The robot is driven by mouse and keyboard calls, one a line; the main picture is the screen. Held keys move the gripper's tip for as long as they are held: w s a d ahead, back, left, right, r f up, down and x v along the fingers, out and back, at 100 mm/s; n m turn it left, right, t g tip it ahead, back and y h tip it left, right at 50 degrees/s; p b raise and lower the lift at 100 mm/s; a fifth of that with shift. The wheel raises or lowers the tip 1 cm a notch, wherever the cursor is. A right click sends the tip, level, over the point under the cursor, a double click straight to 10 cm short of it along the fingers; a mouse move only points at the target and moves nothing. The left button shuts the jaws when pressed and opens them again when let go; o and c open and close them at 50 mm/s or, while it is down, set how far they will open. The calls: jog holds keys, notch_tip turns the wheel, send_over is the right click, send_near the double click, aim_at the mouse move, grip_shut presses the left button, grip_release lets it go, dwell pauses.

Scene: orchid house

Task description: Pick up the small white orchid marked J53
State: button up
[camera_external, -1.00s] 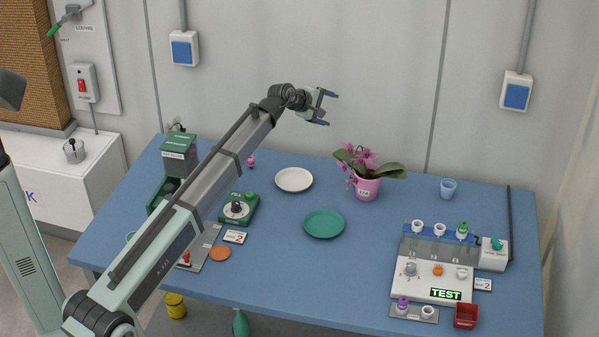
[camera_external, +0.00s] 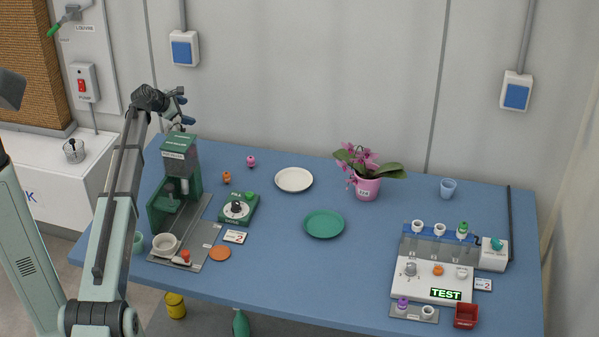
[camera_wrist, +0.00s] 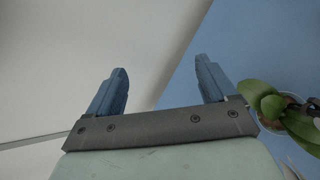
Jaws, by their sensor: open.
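A potted plant with broad green leaves (camera_wrist: 268,104) shows at the right edge of the wrist view. Pale patches below it may be white petals, but no J53 mark is readable. In the external view no white orchid can be made out clearly; something small shows behind the top of the green machine (camera_external: 180,148), next to my gripper. My gripper (camera_external: 185,106) is open and empty, above and behind that machine at the table's back left. In the wrist view the plant lies right of my open fingers (camera_wrist: 162,70), not between them.
A pink orchid in a pink pot (camera_external: 367,188) stands at the table's back middle. A white plate (camera_external: 294,180) and a green plate (camera_external: 324,224) lie left of it. A white test station (camera_external: 433,284) stands at the right. The wall is close behind my gripper.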

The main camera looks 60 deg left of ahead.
jog(key=s+a+f+n, duration=0.2)
jog(key=s+f, duration=0.1)
jog(key=s, duration=0.7)
jog(key=s+a+f+n, duration=0.2)
jog(key=s+f+n, duration=0.1)
jog(key=s, duration=0.6)
jog(key=d+f+t+h, duration=0.1)
jog(key=d, duration=0.1)
jog(key=d+f+t, duration=0.1)
jog(key=s+d+f+m+t+h, duration=0.1)
jog(key=d, duration=0.1)
jog(key=shift+d+f+h, duration=0.25)
jog(key=shift+d+h, duration=0.05)
jog(key=d+m+t, duration=0.1)
jog(key=d, duration=0.1)
jog(key=d+f+t+h, duration=0.1)
jog(key=d, duration=0.2)
jog(key=d+m+t, duration=0.1)
jog(key=d+t, duration=0.1)
jog(key=shift+w+d+f+m, duration=0.25)
jog(key=shift+d+f+m, duration=0.05)
jog(key=shift+f, duration=0.1)
jog(key=shift+d+t+h, duration=0.3)
jog(key=shift+d+t, duration=0.2)
jog(key=shift+d, duration=0.15)
jog(key=shift+w+d+m, duration=0.1)
jog(key=shift+m, duration=0.2)
jog(key=w, duration=1.3)
jog(key=shift+w+d, duration=0.25)
jog(key=shift+d, duration=0.1)
